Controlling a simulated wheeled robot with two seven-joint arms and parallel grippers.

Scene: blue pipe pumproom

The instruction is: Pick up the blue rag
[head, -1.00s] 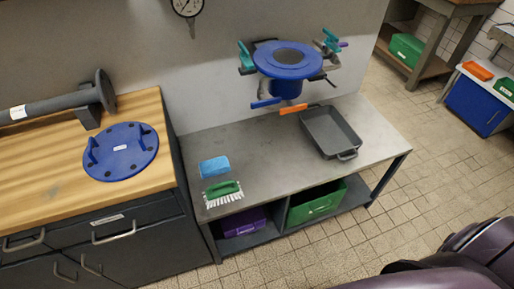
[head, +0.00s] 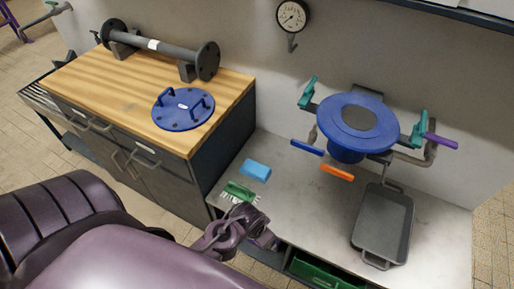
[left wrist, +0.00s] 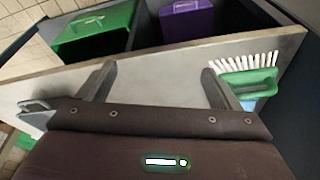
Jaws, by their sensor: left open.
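The blue rag (head: 256,170) lies as a small flat light-blue block on the left part of the grey metal bench, behind the green-handled brush (head: 240,190). My left gripper (head: 268,240) is at the bench's front edge, in front of the brush and to the right of it, apart from the rag. In the left wrist view its two fingers stand wide apart and empty (left wrist: 158,82). There the brush (left wrist: 248,82) is to the right of the fingers, and only a small piece of the rag (left wrist: 249,105) shows below it. My right gripper is not in view.
The bench (head: 310,205) also bears a dark tray (head: 383,225) at right. A blue flanged valve (head: 352,120) with coloured levers juts over it. The wooden-topped cabinet (head: 110,85) stands at left. Green (left wrist: 95,30) and purple (left wrist: 187,20) bins sit on the shelf below.

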